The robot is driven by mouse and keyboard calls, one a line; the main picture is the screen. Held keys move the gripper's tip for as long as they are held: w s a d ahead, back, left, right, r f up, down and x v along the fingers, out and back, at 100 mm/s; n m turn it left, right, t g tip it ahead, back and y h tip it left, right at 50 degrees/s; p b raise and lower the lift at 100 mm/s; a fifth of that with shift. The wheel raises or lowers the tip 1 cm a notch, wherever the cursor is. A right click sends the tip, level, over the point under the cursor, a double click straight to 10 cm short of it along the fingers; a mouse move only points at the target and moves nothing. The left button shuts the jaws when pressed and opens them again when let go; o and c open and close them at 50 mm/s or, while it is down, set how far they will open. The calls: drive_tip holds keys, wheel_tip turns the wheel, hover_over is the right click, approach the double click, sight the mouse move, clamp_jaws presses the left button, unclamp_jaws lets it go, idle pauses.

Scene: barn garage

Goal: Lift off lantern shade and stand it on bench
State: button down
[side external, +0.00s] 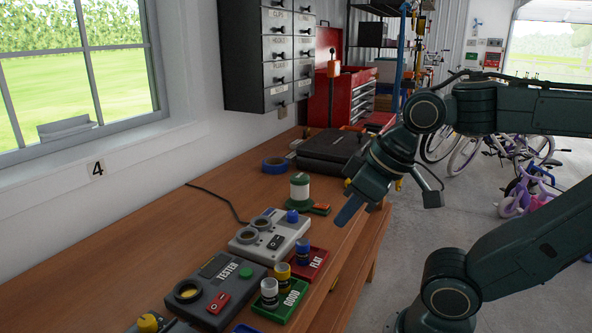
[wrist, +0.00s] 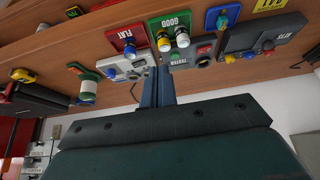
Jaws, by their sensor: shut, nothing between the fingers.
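The lantern (side external: 300,190) stands upright on the wooden bench (side external: 228,193). It has a white cylindrical shade under a green cap, on a green base. A small green piece with an orange end (side external: 320,208) sits at its right. In the wrist view the lantern (wrist: 88,86) appears left of my fingers. My gripper (side external: 349,211) is shut and empty, to the right of the lantern near the bench's front edge, apart from it. In the wrist view my closed fingers (wrist: 157,88) point toward the testers.
A grey tester (side external: 268,236), a dark tester (side external: 218,288), a red FLAT tray (side external: 312,265) and a green GOOD tray (side external: 283,305) with batteries occupy the near bench. Blue tape (side external: 275,165) and a black case (side external: 328,148) lie farther back. Bare wood lies left of the lantern.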

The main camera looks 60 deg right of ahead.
drive_tip(key=shift+c, duration=2.2)
unclamp_jaws()
drive_tip(key=w+d+r+m+g, duration=0.2)
drive_tip(key=w+d+r+m, duration=0.15)
drive_tip(key=w+d, duration=0.4)
drive_tip(key=w+d+r+m+g, duration=0.15)
drive_tip(key=w+d+m, duration=0.3)
drive_tip(key=w, duration=0.55)
drive_tip(key=w+d+f+m, duration=0.1)
drive_tip(key=w+d+f, duration=0.1)
drive_tip(key=d, duration=0.4)
drive_tip(key=w+d+f+m+g, duration=0.1)
drive_tip(key=w+d+f+m, duration=0.1)
drive_tip(key=d, duration=0.5)
drive_tip(key=w+d+f+m+g, duration=0.1)
drive_tip(key=w+d+f+m, duration=0.1)
drive_tip(key=d, duration=0.5)
drive_tip(key=shift+w+f, duration=0.65)
drive_tip(key=shift+f, duration=0.2)
drive_tip(key=shift+d+f+m, duration=0.15)
drive_tip(key=shift+d+m, duration=0.1)
drive_tip(key=shift+m, duration=0.05)
